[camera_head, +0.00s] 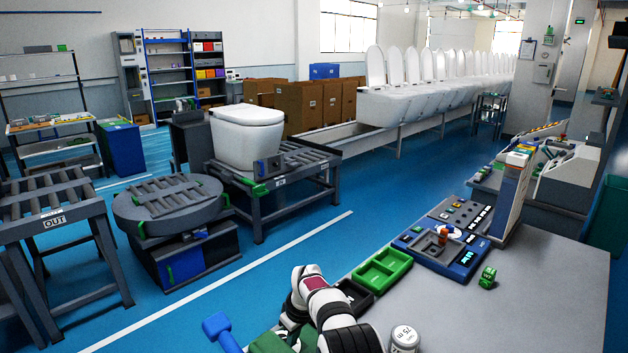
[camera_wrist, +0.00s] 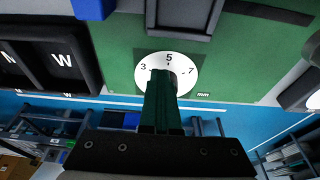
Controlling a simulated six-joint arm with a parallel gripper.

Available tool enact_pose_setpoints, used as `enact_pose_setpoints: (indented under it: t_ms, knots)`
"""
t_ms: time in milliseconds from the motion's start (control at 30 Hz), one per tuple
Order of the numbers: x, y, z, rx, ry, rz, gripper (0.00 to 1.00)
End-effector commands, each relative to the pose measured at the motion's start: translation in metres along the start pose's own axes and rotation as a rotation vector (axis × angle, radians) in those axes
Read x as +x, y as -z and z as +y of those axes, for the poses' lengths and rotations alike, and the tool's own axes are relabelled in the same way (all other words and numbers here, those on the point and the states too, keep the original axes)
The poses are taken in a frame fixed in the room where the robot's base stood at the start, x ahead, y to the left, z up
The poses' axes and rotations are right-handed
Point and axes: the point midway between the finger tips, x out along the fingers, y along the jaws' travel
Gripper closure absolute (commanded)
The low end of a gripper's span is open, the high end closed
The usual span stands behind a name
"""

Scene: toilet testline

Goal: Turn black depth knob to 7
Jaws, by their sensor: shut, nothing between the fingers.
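In the wrist view, a white dial (camera_wrist: 186,70) marked 3, 5 and 7 sits on a green panel (camera_wrist: 122,62), with "mm" printed at its lower right. The 5 is at the top, the 3 at left and the 7 at right. The black depth knob (camera_wrist: 174,82) is at the dial's centre, mostly hidden behind my gripper (camera_wrist: 160,82). My dark green fingers are shut together, with their tips over the knob area. I cannot tell whether they touch the knob or where it points. The dial and knob cannot be made out in the head view.
In the head view, a green tray (camera_head: 383,270), a blue control panel (camera_head: 430,255) and a white can (camera_head: 404,338) are on the grey bench (camera_head: 520,300).

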Motion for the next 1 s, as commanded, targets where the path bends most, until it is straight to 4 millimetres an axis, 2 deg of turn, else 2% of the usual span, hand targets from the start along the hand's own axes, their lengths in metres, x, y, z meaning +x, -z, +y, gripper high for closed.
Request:
enact_pose_setpoints:
  t_ms: [600,1000]
  knots:
    - [0.000,-0.001,-0.018,-0.001,0.001,0.001,1.00]
    - [0.000,0.001,-0.022,-0.001,0.001,0.002,1.00]
